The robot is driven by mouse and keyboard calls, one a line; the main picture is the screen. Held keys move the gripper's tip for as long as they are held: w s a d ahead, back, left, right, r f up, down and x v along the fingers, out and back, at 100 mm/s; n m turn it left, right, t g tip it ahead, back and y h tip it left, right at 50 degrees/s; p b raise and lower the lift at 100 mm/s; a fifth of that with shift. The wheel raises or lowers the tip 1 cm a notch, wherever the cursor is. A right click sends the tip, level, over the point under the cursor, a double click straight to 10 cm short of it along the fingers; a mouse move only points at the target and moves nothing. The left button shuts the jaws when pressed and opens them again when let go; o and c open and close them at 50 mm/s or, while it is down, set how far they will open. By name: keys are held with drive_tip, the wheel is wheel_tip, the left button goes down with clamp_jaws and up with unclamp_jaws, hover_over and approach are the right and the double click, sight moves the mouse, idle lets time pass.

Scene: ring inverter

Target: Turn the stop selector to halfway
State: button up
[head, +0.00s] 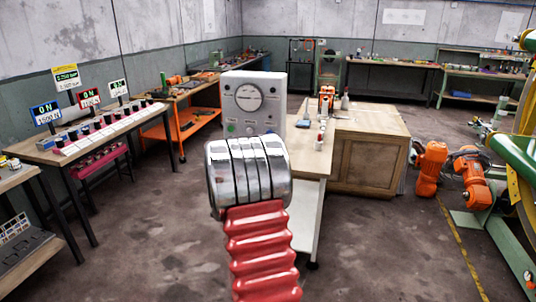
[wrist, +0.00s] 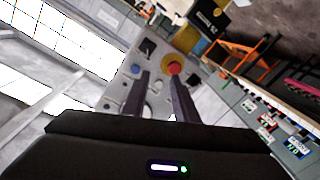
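A grey control box (head: 279,82) stands upright in the middle of the head view. It has a large round dial (head: 249,97) and small controls below, including a green one (head: 231,127). The wrist view shows a grey panel, tilted in the picture, with a black square control (wrist: 147,47), a blue round control (wrist: 136,69) and a red knob on a yellow base (wrist: 172,68). I cannot tell which control is the stop selector or its setting. My gripper (wrist: 161,77) is open, its two dark fingers apart in front of the panel. I see nothing held between them.
A table with a row of switches and lit signs (head: 103,127) is at left. Orange machines (head: 431,166) are at right. Open floor lies between.

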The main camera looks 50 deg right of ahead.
drive_tip(key=shift+s+d+f+m+g+h, duration=0.15)
drive_tip(key=shift+s+d+f+g+h, duration=0.15)
drive_tip(key=shift+s+d, duration=0.3)
drive_tip(key=shift+s+d+f+m+g+h, duration=0.2)
drive_tip(key=shift+s+d+f+g, duration=0.15)
drive_tip(key=shift+d, duration=0.3)
drive_tip(key=x, duration=1.3)
drive_tip(key=shift+w+d, duration=0.25)
drive_tip(key=shift+d, duration=0.1)
drive_tip(key=shift+c, duration=0.3)
clamp_jaws()
